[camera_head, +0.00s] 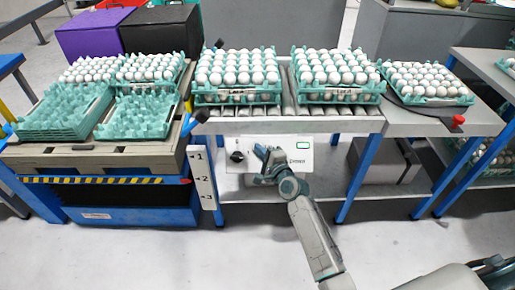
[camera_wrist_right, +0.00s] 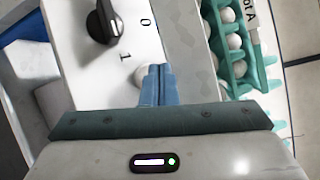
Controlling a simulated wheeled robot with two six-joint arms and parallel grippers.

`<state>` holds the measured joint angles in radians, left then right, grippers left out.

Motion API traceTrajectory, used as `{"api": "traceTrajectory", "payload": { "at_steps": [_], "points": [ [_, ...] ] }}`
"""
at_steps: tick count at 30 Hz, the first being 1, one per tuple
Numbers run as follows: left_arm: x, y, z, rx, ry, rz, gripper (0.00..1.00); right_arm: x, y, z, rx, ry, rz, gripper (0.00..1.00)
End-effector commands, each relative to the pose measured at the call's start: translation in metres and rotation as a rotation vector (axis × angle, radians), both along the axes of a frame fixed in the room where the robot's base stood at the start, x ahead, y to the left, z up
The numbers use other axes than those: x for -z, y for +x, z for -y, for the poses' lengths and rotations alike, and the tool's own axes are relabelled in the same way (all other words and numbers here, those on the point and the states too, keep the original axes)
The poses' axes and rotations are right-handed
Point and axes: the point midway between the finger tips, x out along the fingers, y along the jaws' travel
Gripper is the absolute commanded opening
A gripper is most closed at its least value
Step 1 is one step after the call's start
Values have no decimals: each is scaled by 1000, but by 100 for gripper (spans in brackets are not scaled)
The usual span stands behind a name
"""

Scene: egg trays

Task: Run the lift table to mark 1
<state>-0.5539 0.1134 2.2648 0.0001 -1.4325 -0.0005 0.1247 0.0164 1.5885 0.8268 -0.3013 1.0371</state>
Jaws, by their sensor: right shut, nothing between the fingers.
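The lift table (camera_head: 110,215) stands at the left, with a black bellows, a striped edge and a wooden-looking top. Its red pointer (camera_head: 186,181) is about level with mark 2 on the white scale plate (camera_head: 202,178), below mark 1. The white control panel (camera_head: 300,146) is on the front of the roller conveyor, with a black knob (camera_head: 237,156) and a "Down" label. My right gripper (camera_head: 262,153) is at the panel, shut and empty. In the wrist view its blue fingertips (camera_wrist_right: 158,82) overlap a pale round button (camera_wrist_right: 148,73), partly hidden; contact is unclear. My left gripper is out of view.
Empty green trays (camera_head: 62,115) and egg-filled trays (camera_head: 152,66) rest on the lift table. Two egg stacks stand on the conveyor (camera_head: 285,113). Another egg tray (camera_head: 428,101) is on the right bench. Purple (camera_head: 95,36) and black boxes stand behind. The floor in front is clear.

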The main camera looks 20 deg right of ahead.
Motion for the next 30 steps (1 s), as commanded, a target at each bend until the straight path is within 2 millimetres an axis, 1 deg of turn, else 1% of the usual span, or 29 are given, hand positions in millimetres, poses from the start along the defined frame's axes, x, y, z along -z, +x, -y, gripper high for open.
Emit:
{"api": "traceTrajectory", "payload": {
  "at_steps": [30],
  "points": [
    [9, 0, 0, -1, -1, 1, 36, 8, 8, 2, 0, -1, -1, 0]
  ]
}}
